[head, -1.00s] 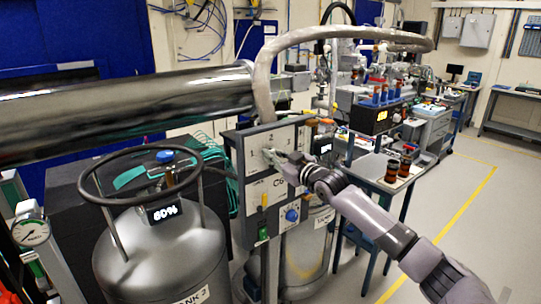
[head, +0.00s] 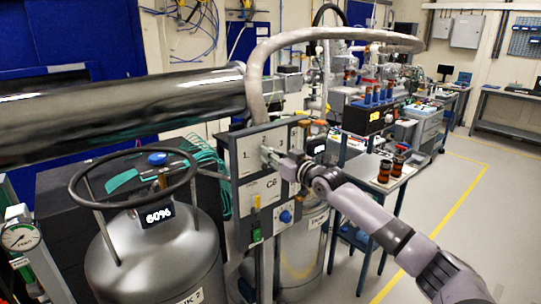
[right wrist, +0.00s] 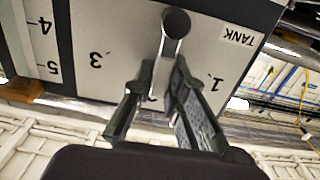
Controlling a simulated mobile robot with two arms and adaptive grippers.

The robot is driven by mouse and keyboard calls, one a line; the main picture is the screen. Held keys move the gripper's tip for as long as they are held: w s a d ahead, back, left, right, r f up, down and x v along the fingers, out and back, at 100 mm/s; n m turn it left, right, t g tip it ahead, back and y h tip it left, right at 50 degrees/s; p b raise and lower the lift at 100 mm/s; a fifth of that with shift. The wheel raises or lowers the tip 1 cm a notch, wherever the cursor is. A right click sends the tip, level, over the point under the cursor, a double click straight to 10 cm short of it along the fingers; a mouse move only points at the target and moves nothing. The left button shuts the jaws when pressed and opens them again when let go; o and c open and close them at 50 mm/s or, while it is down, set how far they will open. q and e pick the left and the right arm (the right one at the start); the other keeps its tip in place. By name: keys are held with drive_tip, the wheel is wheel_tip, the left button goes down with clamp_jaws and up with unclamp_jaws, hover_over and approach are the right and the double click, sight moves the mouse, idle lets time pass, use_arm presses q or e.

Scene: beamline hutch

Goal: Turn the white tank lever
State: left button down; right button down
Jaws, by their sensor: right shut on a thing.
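The tank lever (right wrist: 160,58) sits on the selector panel (head: 255,187), below a round dark hub in the right wrist view. It looks grey in shadow there. The panel face carries a TANK label and the numbers 1 and 3 around the hub, upside down in this view. My right gripper (head: 270,156) is at the upper part of the panel, shut on the lever; its two dark fingers (right wrist: 163,82) stand on either side of it. They partly hide the lever and a number behind it. My left gripper is not in view.
A large metal pipe (head: 110,112) and a hose arch above. A small table (head: 408,172) holds brown bottles. Floor at right is clear.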

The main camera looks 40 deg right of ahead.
drive_tip(key=c, duration=1.6)
unclamp_jaws()
drive_tip(key=shift+s+d, duration=0.15)
drive_tip(key=shift+s, duration=1.85)
drive_tip(key=shift+s+d, duration=0.2)
drive_tip(key=shift+s, duration=1.8)
drive_tip(key=shift+s+d, duration=0.15)
drive_tip(key=shift+s, duration=1.85)
drive_tip(key=shift+f, duration=0.1)
